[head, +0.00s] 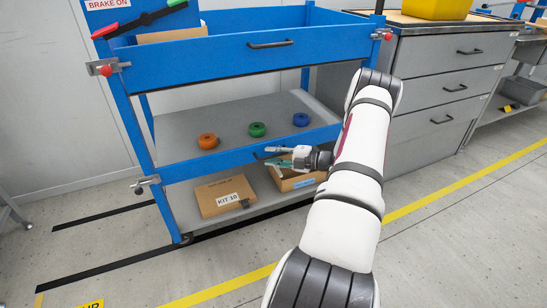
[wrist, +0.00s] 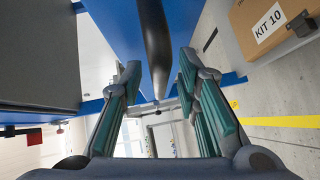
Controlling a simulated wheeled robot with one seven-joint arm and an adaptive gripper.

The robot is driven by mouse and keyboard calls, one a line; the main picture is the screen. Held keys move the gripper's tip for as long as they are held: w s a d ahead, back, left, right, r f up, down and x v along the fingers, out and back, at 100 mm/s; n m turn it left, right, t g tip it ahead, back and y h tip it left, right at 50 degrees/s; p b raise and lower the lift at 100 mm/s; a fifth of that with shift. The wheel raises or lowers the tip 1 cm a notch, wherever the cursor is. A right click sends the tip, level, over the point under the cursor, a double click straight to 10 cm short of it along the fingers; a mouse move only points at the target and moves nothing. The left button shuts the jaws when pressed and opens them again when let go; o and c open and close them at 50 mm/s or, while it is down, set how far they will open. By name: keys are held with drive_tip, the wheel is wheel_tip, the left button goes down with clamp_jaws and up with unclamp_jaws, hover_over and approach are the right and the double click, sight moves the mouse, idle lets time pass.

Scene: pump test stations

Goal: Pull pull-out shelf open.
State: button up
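The pull-out shelf (head: 180,130) is the grey middle level of a blue cart, with a blue front (head: 225,156). Its front looks about level with the cart's post. Orange (head: 208,141), green (head: 257,129) and blue (head: 301,119) rings lie on it. My gripper (head: 271,157) is at the shelf's front, right of its middle, with fingers spread. In the wrist view, the black handle (wrist: 155,45) passes between the open fingers of my gripper (wrist: 158,80), with gaps on both sides. In the head view my gripper hides most of the handle.
Above is a blue drawer (head: 200,63) with its own black handle (head: 270,44). Below, a KIT 10 box (head: 225,196) and an open carton (head: 292,182) stand on the bottom shelf. A grey drawer cabinet (head: 440,90) stands right. The floor (head: 450,230) in front is clear.

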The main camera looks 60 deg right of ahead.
clamp_jaws()
drive_tip(key=shift+s, duration=0.15)
drive_tip(key=s+a+p, duration=0.4)
drive_tip(key=s+a, duration=0.3)
drive_tip(key=s, duration=0.5)
drive_tip(key=s+a+p, duration=0.5)
drive_tip(key=s+a, duration=0.3)
drive_tip(key=s, duration=0.4)
drive_tip(key=shift+s+p, duration=0.3)
unclamp_jaws()
drive_tip(key=v, duration=1.2)
